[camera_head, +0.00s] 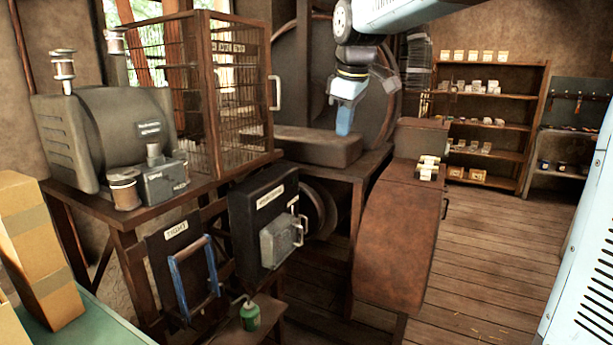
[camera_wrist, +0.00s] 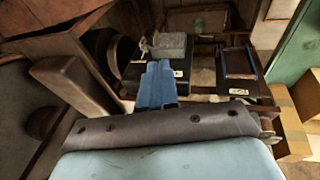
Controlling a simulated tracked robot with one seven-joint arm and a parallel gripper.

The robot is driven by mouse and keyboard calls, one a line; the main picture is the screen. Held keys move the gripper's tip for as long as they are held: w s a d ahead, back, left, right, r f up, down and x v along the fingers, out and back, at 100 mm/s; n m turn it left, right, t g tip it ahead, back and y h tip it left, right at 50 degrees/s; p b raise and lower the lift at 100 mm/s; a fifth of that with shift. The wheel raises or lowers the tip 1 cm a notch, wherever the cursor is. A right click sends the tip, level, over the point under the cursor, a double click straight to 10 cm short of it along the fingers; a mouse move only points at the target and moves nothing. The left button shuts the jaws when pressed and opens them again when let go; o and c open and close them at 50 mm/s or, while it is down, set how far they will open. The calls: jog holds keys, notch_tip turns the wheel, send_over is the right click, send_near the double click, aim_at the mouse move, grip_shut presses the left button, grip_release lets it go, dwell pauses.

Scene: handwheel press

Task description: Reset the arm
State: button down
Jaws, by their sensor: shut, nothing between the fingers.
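My gripper (camera_head: 345,119) hangs from my arm at the top centre of the head view, pointing down. Its blue fingers are shut and hold nothing. It is in the air in front of the large round press wheel (camera_head: 377,105), above and right of the grey block (camera_head: 310,146) on the bench. No contact with anything shows. In the wrist view my gripper (camera_wrist: 158,70) shows its blue fingers together at the centre, with the black box (camera_wrist: 128,80) behind them.
A rusty brown cabinet (camera_head: 398,245) stands right of the bench. A wire cage (camera_head: 222,90) and a dark motor (camera_head: 105,130) stand at the left. Shelves (camera_head: 490,110) line the back wall. Cardboard boxes (camera_head: 35,240) are at the front left. The plank floor (camera_head: 480,270) at right is clear.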

jog(key=s+d+f+m, duration=0.4)
jog(key=s+d, duration=0.1)
jog(key=s, duration=0.3)
jog(key=s+d+f+m+t, duration=0.1)
jog(key=s+d+f+m, duration=0.3)
jog(key=s, duration=0.5)
jog(key=s+d+f+m, duration=0.4)
jog(key=s+d, duration=0.2)
jog(key=s, duration=0.3)
jog(key=shift+f+m+t+h, duration=0.3)
jog(key=shift+f+t+h, duration=0.1)
jog(key=c, duration=1.9)
grip_release()
jog(key=shift+d, duration=0.1)
